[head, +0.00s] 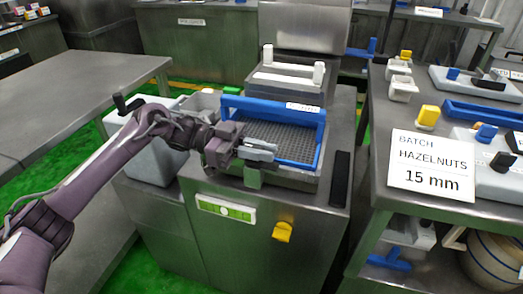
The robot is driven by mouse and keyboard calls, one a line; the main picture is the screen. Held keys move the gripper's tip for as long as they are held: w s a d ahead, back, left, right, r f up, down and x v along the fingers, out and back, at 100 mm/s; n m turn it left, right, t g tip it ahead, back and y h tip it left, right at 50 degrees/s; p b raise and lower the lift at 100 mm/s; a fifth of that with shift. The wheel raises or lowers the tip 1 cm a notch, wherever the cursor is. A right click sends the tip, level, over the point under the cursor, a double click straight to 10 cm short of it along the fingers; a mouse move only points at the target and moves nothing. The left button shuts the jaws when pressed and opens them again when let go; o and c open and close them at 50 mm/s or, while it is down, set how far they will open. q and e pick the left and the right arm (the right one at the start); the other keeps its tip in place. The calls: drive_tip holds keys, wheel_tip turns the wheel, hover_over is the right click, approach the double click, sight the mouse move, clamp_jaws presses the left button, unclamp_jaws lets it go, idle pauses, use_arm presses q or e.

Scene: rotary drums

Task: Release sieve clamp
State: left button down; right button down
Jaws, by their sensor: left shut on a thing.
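The sieve (318,140) has a blue frame and a grey mesh and sits in the top of the steel machine (310,190). My left gripper (268,150) reaches in from the left and is at the sieve's front edge. It is shut on the sieve clamp, a small grey-green piece (253,178) that hangs at the machine's front rim. The fingers hide the upper part of the clamp, so its exact position cannot be told. My right gripper is not in view.
A yellow handle (283,232) is on the machine's front. A sign (432,165) reading "Batch hazelnuts 15 mm" stands on the right bench, with blue sieves and yellow and white parts around it. The left table (70,100) is bare.

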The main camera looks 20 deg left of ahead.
use_arm(q)
drive_tip(key=c, duration=1.4)
unclamp_jaws()
drive_tip(key=shift+c, duration=0.2)
